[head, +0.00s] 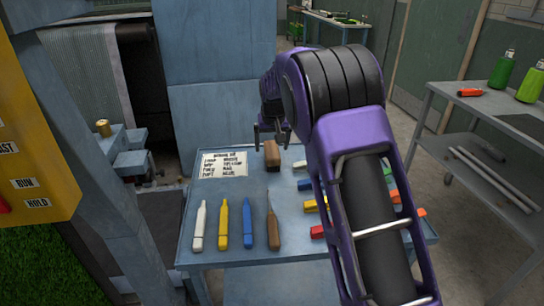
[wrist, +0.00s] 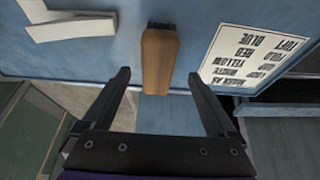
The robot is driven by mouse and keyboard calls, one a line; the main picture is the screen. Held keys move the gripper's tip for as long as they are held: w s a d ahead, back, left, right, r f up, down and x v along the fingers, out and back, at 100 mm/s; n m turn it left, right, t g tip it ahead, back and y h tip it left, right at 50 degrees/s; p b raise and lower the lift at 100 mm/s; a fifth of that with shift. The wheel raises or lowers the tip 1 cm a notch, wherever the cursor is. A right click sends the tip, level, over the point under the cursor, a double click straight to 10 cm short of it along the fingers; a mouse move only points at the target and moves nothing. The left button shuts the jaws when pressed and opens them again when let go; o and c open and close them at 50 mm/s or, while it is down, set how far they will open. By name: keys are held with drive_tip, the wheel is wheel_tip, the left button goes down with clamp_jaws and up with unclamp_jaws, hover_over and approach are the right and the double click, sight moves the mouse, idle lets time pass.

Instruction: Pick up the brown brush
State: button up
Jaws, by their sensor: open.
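The brown brush (head: 272,156) lies at the back edge of the blue table, right of a printed paper sheet. In the wrist view the brush (wrist: 159,62) shows a plain brown wooden body with dark bristles at its upper end. My gripper (head: 271,137) is just above and behind the brush in the head view. In the wrist view my gripper (wrist: 159,76) is open, its two fingers apart on either side of the brush's near end, with clear gaps. It holds nothing. Whether the fingertips are down at brush height, I cannot tell.
The printed sheet (head: 223,163) lies left of the brush. White, yellow and blue pens (head: 222,222) and a brown-handled pointed tool (head: 273,222) lie in a row in front. My arm partly hides several coloured pieces at right. A white angled piece (wrist: 70,24) shows in the wrist view.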

sight(272, 150)
drive_tip(key=x, duration=0.4)
drive_tip(key=shift+w+d+r, duration=0.1)
drive_tip(key=shift+w, duration=0.2)
drive_tip(key=shift+f, duration=0.45)
drive_tip(key=shift+r, duration=0.1)
drive_tip(key=c, duration=1.4)
